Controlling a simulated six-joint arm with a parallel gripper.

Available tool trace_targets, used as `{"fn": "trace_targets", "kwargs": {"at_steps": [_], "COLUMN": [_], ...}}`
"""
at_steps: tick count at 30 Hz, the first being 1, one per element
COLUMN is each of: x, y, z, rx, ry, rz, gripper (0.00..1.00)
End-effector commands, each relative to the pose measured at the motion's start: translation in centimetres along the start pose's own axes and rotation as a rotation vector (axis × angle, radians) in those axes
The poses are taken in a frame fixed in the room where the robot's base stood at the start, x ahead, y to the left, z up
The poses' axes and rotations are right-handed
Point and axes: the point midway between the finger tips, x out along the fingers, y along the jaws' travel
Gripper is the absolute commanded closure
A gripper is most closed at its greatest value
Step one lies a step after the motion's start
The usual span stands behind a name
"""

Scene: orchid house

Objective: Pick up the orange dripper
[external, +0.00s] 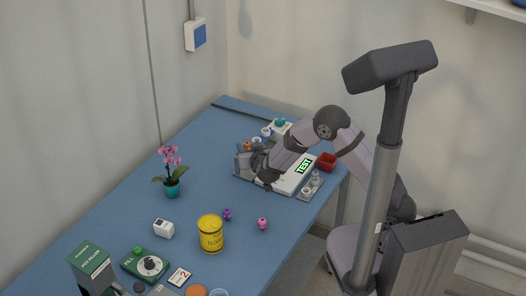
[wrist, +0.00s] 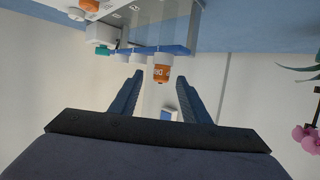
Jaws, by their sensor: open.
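The fingers stand apart on either side in the picture. I cannot tell how far beyond the tips it is. In the external view a small orange top (external: 247,145) shows at the far side of the white device, just behind my gripper (external: 247,162). My gripper is low over the device's left end, and its fingers are hard to make out there.
Beside the orange dripper stand white-bodied bottles, one with a teal cap (external: 280,122). A white device with a green display (external: 304,166) and a red tray (external: 327,161) lie to the right. A potted orchid (external: 172,188) and yellow tin (external: 210,234) stand nearer. The blue table (external: 130,215) has clear room at left.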

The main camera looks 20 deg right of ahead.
Motion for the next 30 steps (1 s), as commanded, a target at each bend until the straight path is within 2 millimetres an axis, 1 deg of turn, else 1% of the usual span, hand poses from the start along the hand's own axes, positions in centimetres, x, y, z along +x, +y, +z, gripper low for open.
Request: {"fn": "trace_targets", "kwargs": {"at_steps": [3, 7, 11, 17, 18, 23, 24, 30], "x": [1.4, 2.7, 3.3, 3.3, 3.3, 3.3, 3.3, 3.3], "y": [-0.1, -0.1, -0.2, -0.2, -0.2, -0.2, -0.2, -0.2], "z": [-0.3, -0.2, -0.1, -0.1, -0.1, -0.1, -0.1, -0.1], "rx": [0.0, 0.0, -0.001, -0.001, -0.001, -0.001, -0.001, 0.0], "ry": [0.0, -0.001, 0.0, 0.0, 0.0, 0.0, 0.0, 0.001], "rz": [0.001, 0.002, 0.0, -0.001, -0.001, 0.0, 0.0, 0.0], "gripper": [0.57, 0.57, 0.57, 0.57, 0.6, 0.98, 1.0, 1.0]}}
